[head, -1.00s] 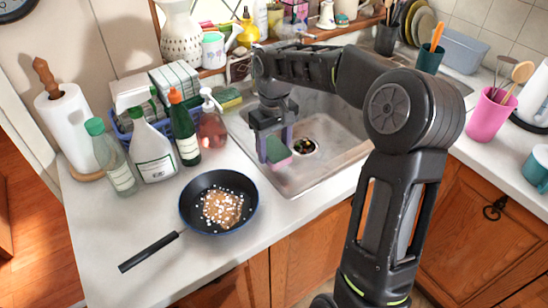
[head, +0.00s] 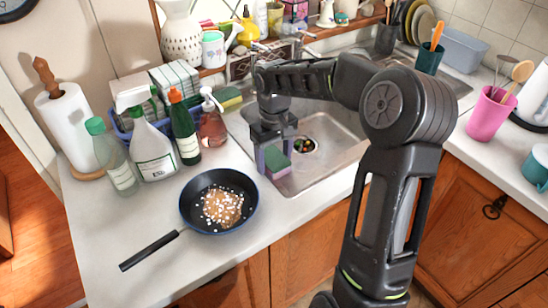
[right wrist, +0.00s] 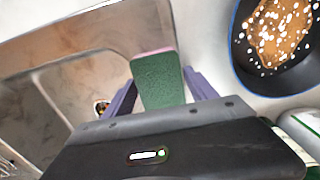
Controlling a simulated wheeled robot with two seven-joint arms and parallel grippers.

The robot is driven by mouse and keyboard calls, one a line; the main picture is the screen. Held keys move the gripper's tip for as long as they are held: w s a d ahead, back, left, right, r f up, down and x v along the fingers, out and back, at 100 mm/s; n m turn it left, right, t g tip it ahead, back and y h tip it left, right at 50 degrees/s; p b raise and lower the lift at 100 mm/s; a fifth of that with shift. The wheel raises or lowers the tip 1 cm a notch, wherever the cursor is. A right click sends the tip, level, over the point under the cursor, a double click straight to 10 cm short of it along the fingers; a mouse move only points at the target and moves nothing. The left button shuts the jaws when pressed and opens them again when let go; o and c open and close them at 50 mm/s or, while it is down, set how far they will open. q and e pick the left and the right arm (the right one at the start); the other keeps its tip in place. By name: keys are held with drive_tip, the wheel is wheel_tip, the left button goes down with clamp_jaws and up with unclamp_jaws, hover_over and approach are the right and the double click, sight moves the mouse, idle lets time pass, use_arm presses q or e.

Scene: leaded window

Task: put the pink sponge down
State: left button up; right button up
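The pink sponge (head: 277,161) has a green face turned up and a pink layer beneath. My right gripper (head: 274,157) points down at the sink's front left corner, with its purple fingers on either side of the sponge. In the right wrist view the green face (right wrist: 158,80) fills the space between the fingers (right wrist: 160,92), with a thin pink edge at its far end. My left gripper is not in view.
The sink (head: 325,165) is right of the sponge, with its drain (head: 305,145) near. A frying pan (head: 219,203) sits on the counter to the left. Bottles, including a red soap dispenser (head: 212,127), stand behind it. Another sponge (head: 228,97) lies behind the sink's left edge.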

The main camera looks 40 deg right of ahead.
sight(274, 158)
drive_tip(key=shift+o, duration=0.9)
wheel_tip(274, 158, up, 12)
drive_tip(key=shift+r, duration=0.2)
idle(0.5)
